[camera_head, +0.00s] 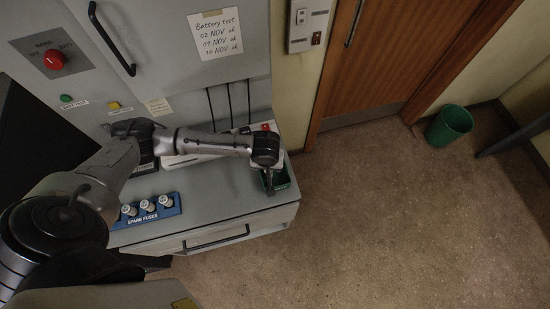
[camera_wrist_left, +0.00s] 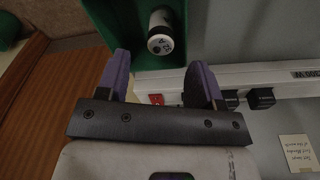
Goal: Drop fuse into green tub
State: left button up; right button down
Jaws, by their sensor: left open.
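The green tub (camera_head: 287,187) sits at the right end of the console's grey ledge. In the left wrist view, the tub (camera_wrist_left: 121,20) is just ahead of my fingers. A pale fuse with dark bands (camera_wrist_left: 161,35) is in the tub, its marked end towards the camera. My left gripper (camera_head: 270,187) is over the tub, pointing down. In the left wrist view, the left gripper (camera_wrist_left: 158,62) has its two purple fingers apart with nothing between them; the fuse is beyond the tips. My left wrist hides part of the tub in the head view. My right gripper is not visible.
A blue spare-fuses rack (camera_head: 151,212) with several white fuses stands at the ledge's left front. A red part (camera_head: 265,127) sits behind my wrist. A drawer handle (camera_head: 216,240) juts from the front. A green bin (camera_head: 449,125) stands on the clear floor at right.

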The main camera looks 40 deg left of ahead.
pick_arm(q)
notch_tip(320, 180, up, 12)
jog(key=s, duration=0.1)
jog(key=shift+d+f, duration=0.15)
jog(key=shift+d, duration=0.25)
dwell(0.4)
